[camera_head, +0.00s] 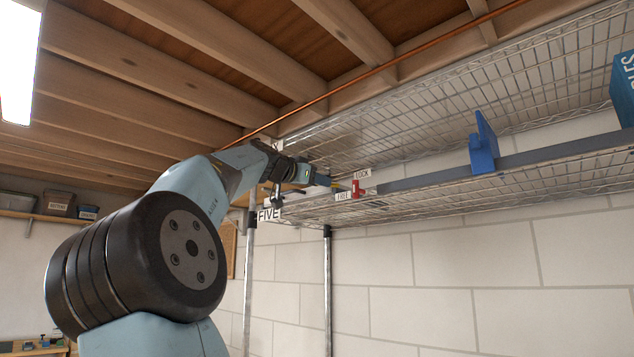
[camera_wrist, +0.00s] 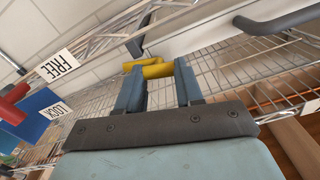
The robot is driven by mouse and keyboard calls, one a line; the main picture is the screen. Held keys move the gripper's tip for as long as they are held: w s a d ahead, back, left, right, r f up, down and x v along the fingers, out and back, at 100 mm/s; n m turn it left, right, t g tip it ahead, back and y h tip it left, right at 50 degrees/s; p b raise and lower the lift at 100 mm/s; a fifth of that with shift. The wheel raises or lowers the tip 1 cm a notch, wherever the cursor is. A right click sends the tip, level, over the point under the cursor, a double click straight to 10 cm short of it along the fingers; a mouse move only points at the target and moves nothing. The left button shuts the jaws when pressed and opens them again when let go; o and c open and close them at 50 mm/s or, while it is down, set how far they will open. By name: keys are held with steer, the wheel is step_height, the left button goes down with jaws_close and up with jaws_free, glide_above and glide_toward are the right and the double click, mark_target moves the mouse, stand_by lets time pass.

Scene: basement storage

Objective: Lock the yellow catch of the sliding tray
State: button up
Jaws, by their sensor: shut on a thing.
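The yellow catch (camera_wrist: 152,70) shows in the wrist view as a short bar lying across and between my gripper's blue fingertips. My gripper (camera_wrist: 158,68) is shut on it, with one finger on each side. In the head view my gripper (camera_head: 300,180) is at the far left end of the wire shelf, and a bit of yellow shows there. The sliding tray is mostly hidden behind my arm and gripper, so I cannot tell the catch's exact position.
A red catch (camera_head: 357,188) sits right of my gripper, with a LOCK label (camera_head: 362,174) above and a FREE label (camera_head: 343,196) below left. A blue upright piece (camera_head: 483,146) stands farther right on the rail. Wire shelving (camera_head: 480,190) surrounds the gripper; ceiling joists (camera_head: 190,50) are overhead.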

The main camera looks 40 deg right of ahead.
steer(key=shift+w+f+n, duration=0.1)
steer(key=shift+f+n, duration=0.2)
steer(key=shift+n, duration=0.5)
steer(key=shift+w+f+n, duration=0.1)
steer(key=shift+f+n, duration=0.2)
steer(key=shift+n, duration=0.5)
steer(key=o, duration=1)
steer(key=shift+o, duration=0.2)
steer(key=shift+a, duration=0.15)
steer(key=s+a, duration=0.1)
steer(key=a, duration=1.2)
steer(key=shift+a, duration=0.2)
steer(key=shift+f, duration=0.15)
